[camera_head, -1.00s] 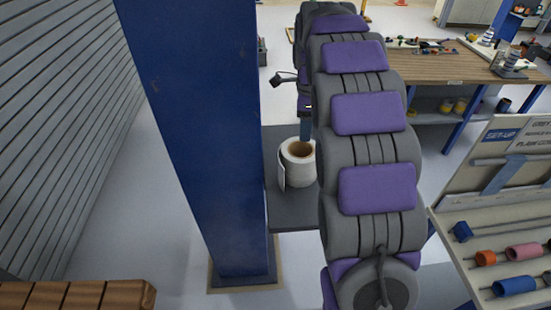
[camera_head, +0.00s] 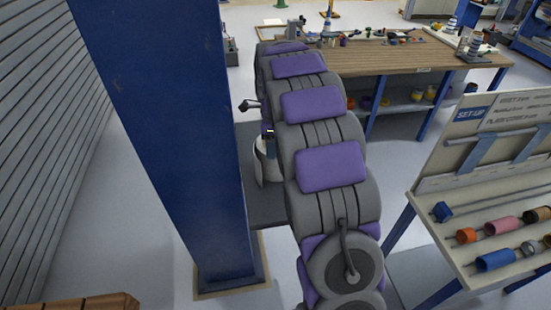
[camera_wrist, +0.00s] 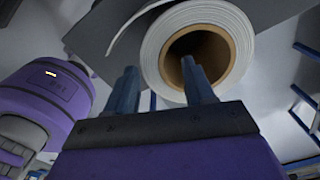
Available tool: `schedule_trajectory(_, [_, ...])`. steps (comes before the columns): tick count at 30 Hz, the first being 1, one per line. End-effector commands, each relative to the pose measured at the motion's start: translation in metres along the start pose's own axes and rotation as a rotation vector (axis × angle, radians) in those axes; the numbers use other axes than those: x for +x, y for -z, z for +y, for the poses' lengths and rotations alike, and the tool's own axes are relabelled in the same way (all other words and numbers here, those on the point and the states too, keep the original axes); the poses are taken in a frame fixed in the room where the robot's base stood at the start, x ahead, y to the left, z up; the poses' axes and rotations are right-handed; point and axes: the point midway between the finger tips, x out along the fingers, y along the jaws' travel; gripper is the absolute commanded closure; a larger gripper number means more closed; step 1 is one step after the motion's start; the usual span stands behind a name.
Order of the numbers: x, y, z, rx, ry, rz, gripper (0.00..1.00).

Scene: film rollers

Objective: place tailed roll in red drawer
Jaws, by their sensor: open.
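The tailed roll (camera_head: 268,165) is a thick white roll with a brown core, standing on a dark grey surface just right of the blue pillar; my arm hides part of it in the head view. In the wrist view the roll (camera_wrist: 230,22) is close, with its core opening facing the camera and its loose tail spreading to the upper left. My gripper (camera_wrist: 162,84) is open and empty; its right finger overlaps the core opening, its left finger lies outside the roll's left side. I cannot tell whether either finger touches it. No red drawer is visible.
A thick blue pillar (camera_head: 165,130) stands close on the left of the roll. A sloped rack (camera_head: 465,240) with coloured rollers is at right. A wooden workbench (camera_head: 400,62) stands behind. A brown wooden edge (camera_head: 75,302) shows at lower left.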

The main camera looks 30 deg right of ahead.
Motion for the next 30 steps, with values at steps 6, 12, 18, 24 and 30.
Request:
schedule_trajectory(6, [0.011,0.0,0.002,0.0,-0.001,0.0,0.47])
schedule_trajectory(12, [0.04,0.0,0.006,0.0,-0.002,0.0,0.47])
schedule_trajectory(18, [0.056,0.0,0.005,0.0,0.001,-0.001,0.47])
schedule_trajectory(24, [0.054,0.0,0.005,0.0,0.002,-0.001,0.5])
schedule_trajectory(30, [0.055,0.0,0.005,0.0,0.001,0.0,0.69])
